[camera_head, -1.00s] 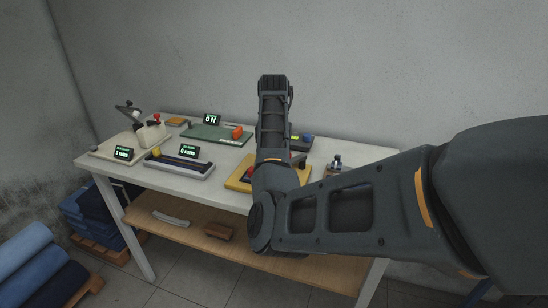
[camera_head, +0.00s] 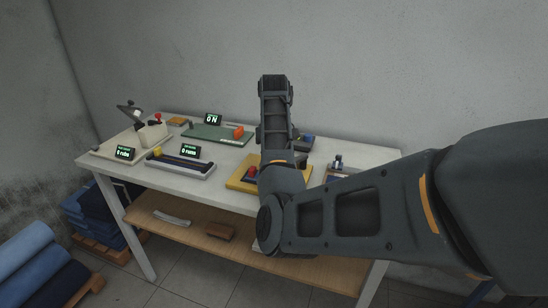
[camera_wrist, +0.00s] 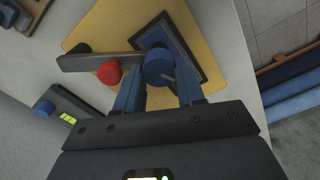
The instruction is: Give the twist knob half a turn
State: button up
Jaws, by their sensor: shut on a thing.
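A round blue knob (camera_wrist: 158,65) sits on a dark rectangular plate (camera_wrist: 191,48) on a yellow board (camera_wrist: 100,28) in the wrist view. My gripper (camera_wrist: 158,82) is shut on the blue knob, with a finger on either side of it. A dark bar (camera_wrist: 88,62) runs left from beside the knob, and a red knob (camera_wrist: 109,72) stands by it. In the head view the yellow board (camera_head: 240,180) is partly behind my arm, which hides my fingertips there.
A dark box (camera_wrist: 72,110) with a blue button and a lit yellow-green patch lies left of my gripper. On the white table (camera_head: 140,172) stand a green board (camera_head: 204,134), a grey slider unit (camera_head: 182,167) and a cream-based device (camera_head: 105,153). A wooden shelf (camera_head: 185,232) is below.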

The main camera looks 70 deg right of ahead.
jog(key=n, duration=0.6)
jog(key=shift+a, duration=0.1)
jog(key=n, duration=0.6)
jog(key=shift+a, duration=0.1)
jog(key=shift+n, duration=0.3)
jog(key=o, duration=1)
jog(key=shift+o, duration=0.2)
jog(key=shift+r, duration=3.9)
